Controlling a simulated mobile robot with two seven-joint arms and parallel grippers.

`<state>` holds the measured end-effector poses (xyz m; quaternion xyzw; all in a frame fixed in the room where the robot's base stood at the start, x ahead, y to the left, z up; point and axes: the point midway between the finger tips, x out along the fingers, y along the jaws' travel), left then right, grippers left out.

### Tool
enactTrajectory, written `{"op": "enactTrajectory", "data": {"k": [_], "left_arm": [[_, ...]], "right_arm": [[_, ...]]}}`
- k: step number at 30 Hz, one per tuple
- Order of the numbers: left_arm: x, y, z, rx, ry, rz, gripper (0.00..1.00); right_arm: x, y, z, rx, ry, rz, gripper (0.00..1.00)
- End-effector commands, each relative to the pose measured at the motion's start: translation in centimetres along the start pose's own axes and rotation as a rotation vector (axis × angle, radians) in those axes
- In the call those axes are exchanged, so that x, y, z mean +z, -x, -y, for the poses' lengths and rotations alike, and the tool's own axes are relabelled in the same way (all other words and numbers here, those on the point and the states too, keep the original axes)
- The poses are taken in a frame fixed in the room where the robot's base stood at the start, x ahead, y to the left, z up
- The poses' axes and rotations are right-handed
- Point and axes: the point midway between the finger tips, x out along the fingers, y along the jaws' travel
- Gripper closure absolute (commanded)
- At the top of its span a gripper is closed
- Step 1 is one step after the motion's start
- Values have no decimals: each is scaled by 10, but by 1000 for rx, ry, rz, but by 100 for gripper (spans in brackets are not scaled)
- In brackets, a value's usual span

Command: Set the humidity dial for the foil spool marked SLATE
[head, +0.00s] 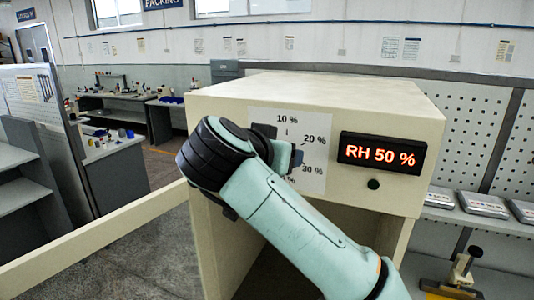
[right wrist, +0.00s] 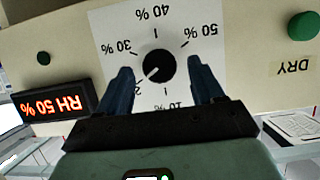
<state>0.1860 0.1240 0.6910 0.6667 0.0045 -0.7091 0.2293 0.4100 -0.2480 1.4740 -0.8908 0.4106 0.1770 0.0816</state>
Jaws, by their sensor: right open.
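The humidity dial is a black round knob (right wrist: 158,66) on a white scale plate (right wrist: 110,22) marked 10 % to 50 %, upside down in the right wrist view. A white mark on the knob points toward the 20 % label, which a finger partly hides. My right gripper (right wrist: 159,67) is open, with one finger on either side of the knob; contact is not clear. In the head view my right arm covers the knob and part of the plate (head: 262,118). The display (head: 382,153) reads RH 50 %. No spool marked SLATE is in view. My left gripper is out of view.
The dial sits on a cream cabinet (head: 320,88) with an open space below. A small dark button (head: 373,184) is under the display. A green button (right wrist: 303,25) is near the word DRY. Labelled flat items (head: 483,201) lie on a shelf at right.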

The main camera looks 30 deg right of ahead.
Motion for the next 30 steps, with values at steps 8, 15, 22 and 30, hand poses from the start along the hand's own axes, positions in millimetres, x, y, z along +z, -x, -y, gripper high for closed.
{"op": "enactTrajectory", "data": {"k": [8, 15, 22, 30], "left_arm": [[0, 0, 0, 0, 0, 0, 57], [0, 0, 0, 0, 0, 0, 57], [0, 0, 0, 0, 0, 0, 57], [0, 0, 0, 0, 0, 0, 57]], "right_arm": [[0, 56, 2, -9, 0, 0, 33], [1, 108, 1, -5, 0, 1, 33], [0, 125, 0, -1, 0, 0, 33], [0, 128, 0, 1, -1, 0, 33]]}}
